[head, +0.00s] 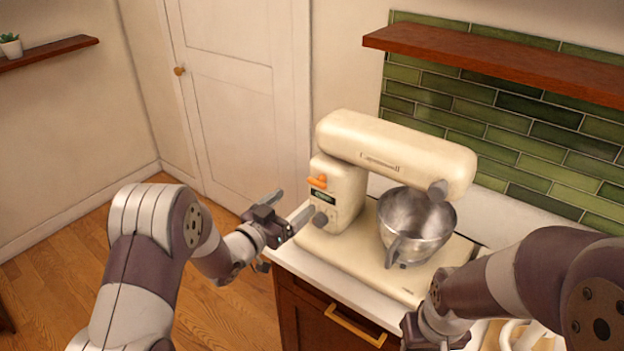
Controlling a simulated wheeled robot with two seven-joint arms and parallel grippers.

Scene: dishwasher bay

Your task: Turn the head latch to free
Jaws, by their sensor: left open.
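A cream stand mixer (395,150) stands on the counter with its head lowered level over a steel bowl (412,222). An orange lever (317,182), which looks like the head latch, sits on the side of the mixer's column, above a small dark display and a grey knob (320,218). My left gripper (296,204) is open and empty, its fingers pointing at the column, just left of and below the orange lever. I cannot tell whether a finger touches the column. My right arm comes in at the lower right, and its gripper is out of frame.
The white counter (300,262) has a wooden drawer front with a brass handle (355,326) below. White curved items (515,333) lie at the bottom right, partly hidden by my right arm. A wooden shelf (500,62) hangs above the mixer. Floor at left is clear.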

